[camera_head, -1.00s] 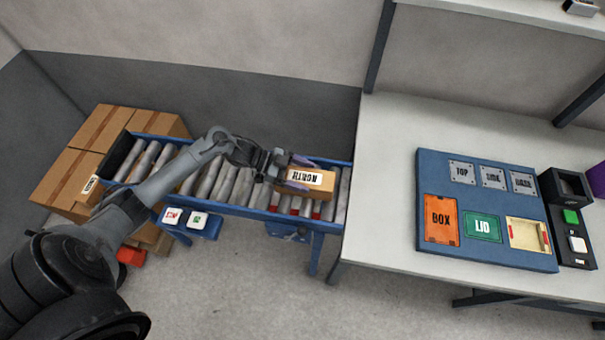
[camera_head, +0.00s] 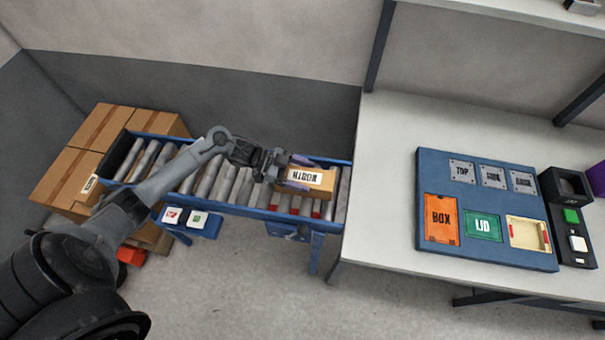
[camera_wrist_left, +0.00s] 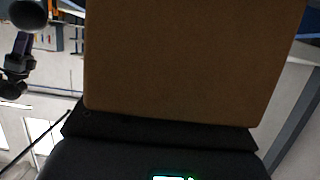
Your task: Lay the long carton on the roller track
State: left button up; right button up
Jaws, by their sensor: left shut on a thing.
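The long carton (camera_head: 308,180) is brown with a white label that reads NORTH, seen upside down. It is at the right end of the roller track (camera_head: 232,187), over or on the rollers; I cannot tell whether it touches them. My left gripper (camera_head: 279,170) is shut on the carton's left end. In the left wrist view the carton (camera_wrist_left: 190,55) fills the middle and hides what lies beyond it.
Stacked brown boxes (camera_head: 72,178) stand left of the track. A white table (camera_head: 385,230) adjoins the track's right end. It bears a blue board (camera_head: 430,165) with labelled BOX and LID areas and a dark button unit (camera_head: 570,215).

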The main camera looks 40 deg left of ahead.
pick_arm(q)
jog(key=o, duration=1.2)
jog(key=shift+o, duration=0.2)
